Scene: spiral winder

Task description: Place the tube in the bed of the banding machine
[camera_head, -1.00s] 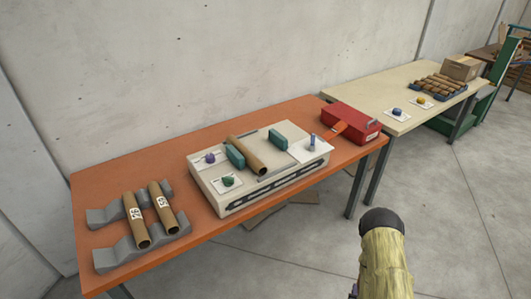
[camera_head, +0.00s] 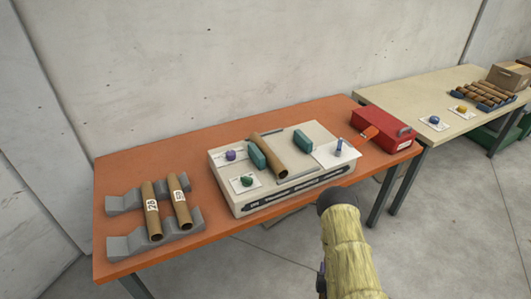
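The white banding machine (camera_head: 232,195) stands on the orange table. A brown cardboard tube (camera_head: 283,163) lies on top of it, at a slant between two teal blocks (camera_head: 257,155) (camera_head: 302,140). Two more brown tubes with white number labels, a left one (camera_head: 148,194) and a right one (camera_head: 176,190), lie side by side across two grey notched cradles (camera_head: 124,203) (camera_head: 128,245) on the left of the table. Part of my arm, in a straw-coloured sleeve with a black end, shows at the lower right. My gripper's fingers do not show.
On the machine are a purple knob (camera_head: 231,155), a green knob (camera_head: 247,180) and a blue peg (camera_head: 339,146). A red box (camera_head: 390,132) stands at the orange table's right end. A cream table (camera_head: 430,85) behind holds several tubes (camera_head: 486,95) and a carton (camera_head: 508,77).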

